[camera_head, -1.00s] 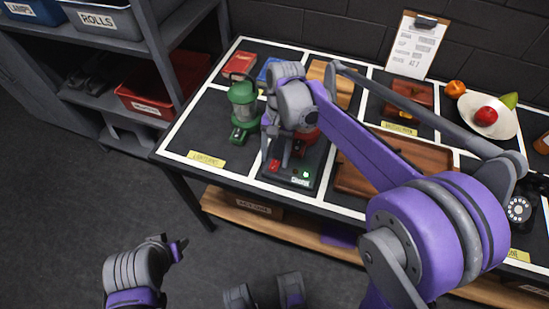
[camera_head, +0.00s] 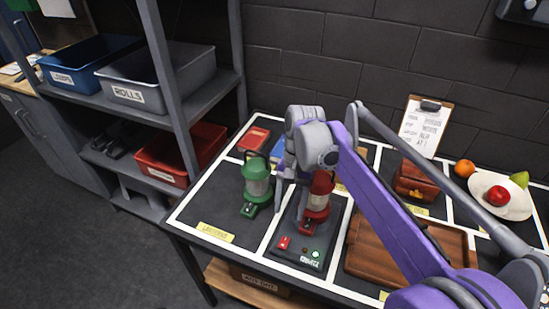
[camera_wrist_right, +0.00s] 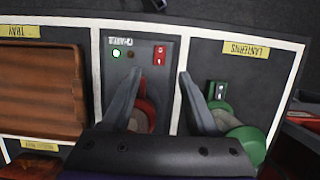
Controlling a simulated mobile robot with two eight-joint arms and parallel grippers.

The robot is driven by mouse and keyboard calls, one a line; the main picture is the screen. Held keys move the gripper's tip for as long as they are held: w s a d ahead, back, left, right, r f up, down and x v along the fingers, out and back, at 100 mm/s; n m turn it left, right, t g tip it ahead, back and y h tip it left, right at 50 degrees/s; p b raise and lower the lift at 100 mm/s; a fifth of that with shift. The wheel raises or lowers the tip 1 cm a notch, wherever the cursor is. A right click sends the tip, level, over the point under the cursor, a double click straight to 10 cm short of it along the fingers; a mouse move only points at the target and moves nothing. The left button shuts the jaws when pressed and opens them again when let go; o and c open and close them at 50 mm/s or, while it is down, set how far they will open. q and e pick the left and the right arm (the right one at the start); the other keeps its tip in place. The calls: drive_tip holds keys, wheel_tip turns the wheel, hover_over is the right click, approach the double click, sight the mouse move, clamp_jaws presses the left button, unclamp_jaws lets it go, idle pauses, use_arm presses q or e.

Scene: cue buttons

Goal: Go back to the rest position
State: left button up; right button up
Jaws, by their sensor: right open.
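My right gripper (camera_head: 292,190) is open and hangs over the table, between the green lantern and the red lantern. In the wrist view its two fingers (camera_wrist_right: 157,98) stand apart with nothing clamped between them. The red lantern (camera_head: 318,195) stands upright on a dark charging pad (camera_head: 290,260); in the wrist view it is partly hidden by the hand and the left finger. The pad has a red switch (camera_head: 284,242) and a lit green light (camera_head: 315,254). My left gripper is not in view.
The green lantern (camera_head: 257,182) stands close on the left, beside the right finger in the wrist view. A wooden tray (camera_head: 375,255) and a wooden box (camera_head: 415,182) are to the right. A shelf with bins (camera_head: 135,92) stands at the left.

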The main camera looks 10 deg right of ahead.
drive_tip(key=s+d+f+n+t+h+p, duration=0.1)
drive_tip(key=s+d+n+t+p, duration=0.1)
drive_tip(key=s, duration=0.6)
drive_tip(key=s+d+f+n+t+h+p, duration=0.1)
drive_tip(key=s+d+f+n+t+p, duration=0.1)
drive_tip(key=s+t, duration=0.4)
drive_tip(key=s+d+n+p, duration=0.1)
drive_tip(key=s+n+p, duration=0.1)
drive_tip(key=shift+s+n, duration=0.35)
drive_tip(key=shift+n, duration=0.05)
